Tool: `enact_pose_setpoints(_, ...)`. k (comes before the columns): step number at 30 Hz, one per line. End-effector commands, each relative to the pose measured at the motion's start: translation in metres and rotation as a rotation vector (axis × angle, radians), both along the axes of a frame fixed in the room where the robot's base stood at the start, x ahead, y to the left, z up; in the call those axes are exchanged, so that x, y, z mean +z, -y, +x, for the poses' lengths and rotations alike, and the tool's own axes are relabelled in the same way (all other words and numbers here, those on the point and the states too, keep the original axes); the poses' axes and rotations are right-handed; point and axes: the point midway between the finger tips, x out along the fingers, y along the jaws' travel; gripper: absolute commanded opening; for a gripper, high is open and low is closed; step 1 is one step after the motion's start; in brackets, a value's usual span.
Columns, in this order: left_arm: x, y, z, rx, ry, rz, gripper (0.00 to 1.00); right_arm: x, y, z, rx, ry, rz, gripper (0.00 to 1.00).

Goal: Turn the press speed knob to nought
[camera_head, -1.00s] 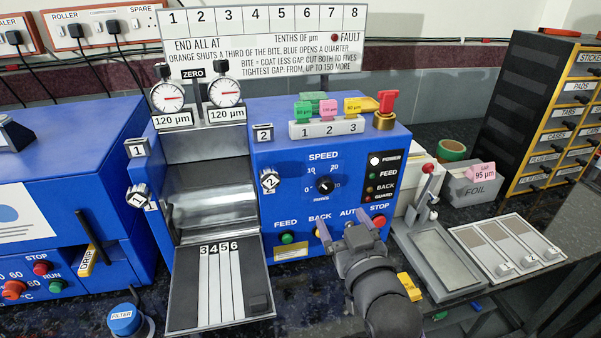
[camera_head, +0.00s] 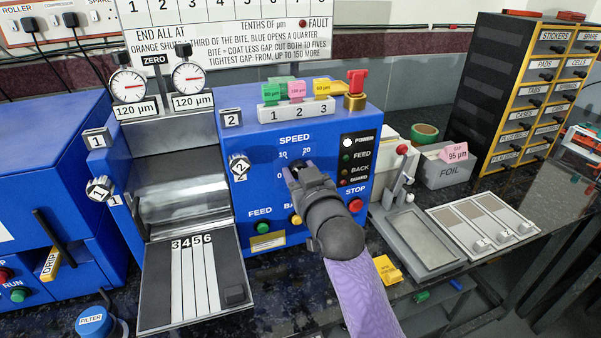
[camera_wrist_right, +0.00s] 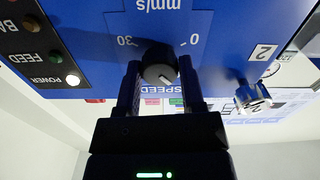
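The press speed knob (camera_wrist_right: 158,66) is a round black knob on the blue press front (camera_wrist_right: 235,25). The right wrist view is upside down and shows the knob between my right gripper's two fingers (camera_wrist_right: 160,88). A pale mark on its face lies toward lower right; 0 (camera_wrist_right: 189,40) is printed right of the knob and 30 (camera_wrist_right: 126,40) left. The fingers look open, one on each side; whether they touch the knob I cannot tell. In the head view my right gripper (camera_head: 297,172) covers the knob below SPEED. My left gripper is not in view.
The yellow BACK button (camera_head: 295,219), green FEED button (camera_head: 263,228) and red STOP button (camera_head: 355,205) are close below and beside my right gripper. A numbered 2 knob (camera_head: 239,167) is to its left. A grey lever device (camera_head: 421,240) stands right.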

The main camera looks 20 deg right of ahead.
Motion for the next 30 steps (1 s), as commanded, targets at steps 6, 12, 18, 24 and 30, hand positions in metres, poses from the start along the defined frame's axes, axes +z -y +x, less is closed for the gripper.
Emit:
enact_pose_setpoints(6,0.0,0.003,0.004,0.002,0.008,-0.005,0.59,0.0,0.0,0.0,0.0,0.0,0.0,0.02)
enact_pose_setpoints(12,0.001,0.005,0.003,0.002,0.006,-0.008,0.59,0.0,0.0,0.0,0.0,0.0,-0.006,0.0)
enact_pose_setpoints(18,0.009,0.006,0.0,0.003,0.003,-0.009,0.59,0.003,0.0,0.0,0.0,0.002,-0.064,0.0)
enact_pose_setpoints(24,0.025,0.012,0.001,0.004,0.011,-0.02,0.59,0.004,0.0,0.0,0.001,0.007,-0.206,0.0)
enact_pose_setpoints(30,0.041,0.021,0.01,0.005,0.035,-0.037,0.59,0.004,0.0,0.0,0.001,0.013,-0.393,0.0)
